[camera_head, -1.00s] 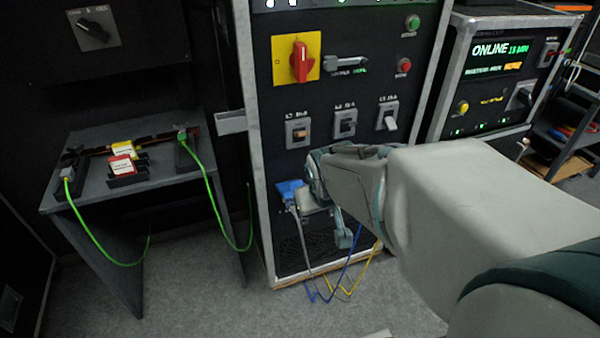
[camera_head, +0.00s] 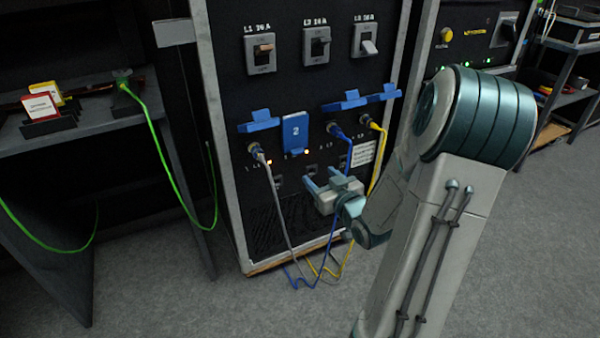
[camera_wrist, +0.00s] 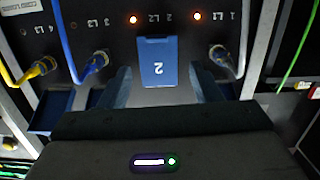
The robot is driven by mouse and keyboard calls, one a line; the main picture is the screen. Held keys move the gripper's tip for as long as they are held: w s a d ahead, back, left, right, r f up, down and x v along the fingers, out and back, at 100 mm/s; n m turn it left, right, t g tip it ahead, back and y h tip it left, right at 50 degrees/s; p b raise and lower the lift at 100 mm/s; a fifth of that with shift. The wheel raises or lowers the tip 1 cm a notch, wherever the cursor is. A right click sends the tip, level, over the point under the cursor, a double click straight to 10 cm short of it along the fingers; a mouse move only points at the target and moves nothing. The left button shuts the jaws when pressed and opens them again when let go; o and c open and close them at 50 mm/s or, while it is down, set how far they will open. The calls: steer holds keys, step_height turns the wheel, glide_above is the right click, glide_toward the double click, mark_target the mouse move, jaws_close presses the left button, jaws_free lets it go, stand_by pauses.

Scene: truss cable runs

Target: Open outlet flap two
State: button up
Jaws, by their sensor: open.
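Outlet flap two (camera_head: 295,132) is a blue plate marked 2. It hangs flat over its outlet, shut, on the black rack panel. In the wrist view the flap (camera_wrist: 158,62) appears upside down, between my two fingers. My gripper (camera_head: 322,178) is open and empty, below and slightly right of the flap in the head view, with its fingers toward the panel. In the wrist view the fingertips of my gripper (camera_wrist: 163,82) flank the flap's image; I cannot tell any contact.
Blue flap one (camera_head: 259,121), flap three (camera_head: 345,101) and flap four (camera_head: 383,92) stand raised. Grey (camera_head: 275,190), blue (camera_head: 348,155) and yellow (camera_head: 381,155) cables hang from their outlets near my gripper. A dark table (camera_head: 95,122) with a green cable (camera_head: 170,165) stands left.

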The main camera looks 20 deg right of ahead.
mark_target(300, 152)
steer(key=shift+t, duration=0.6)
steer(key=w+b, duration=0.1)
steer(key=w, duration=0.3)
steer(key=w+b, duration=0.2)
steer(key=w, duration=0.3)
steer(key=w+f+b, duration=0.1)
steer(key=w, duration=0.3)
steer(key=shift+w+d, duration=0.15)
jaws_close()
steer(key=shift+r, duration=0.15)
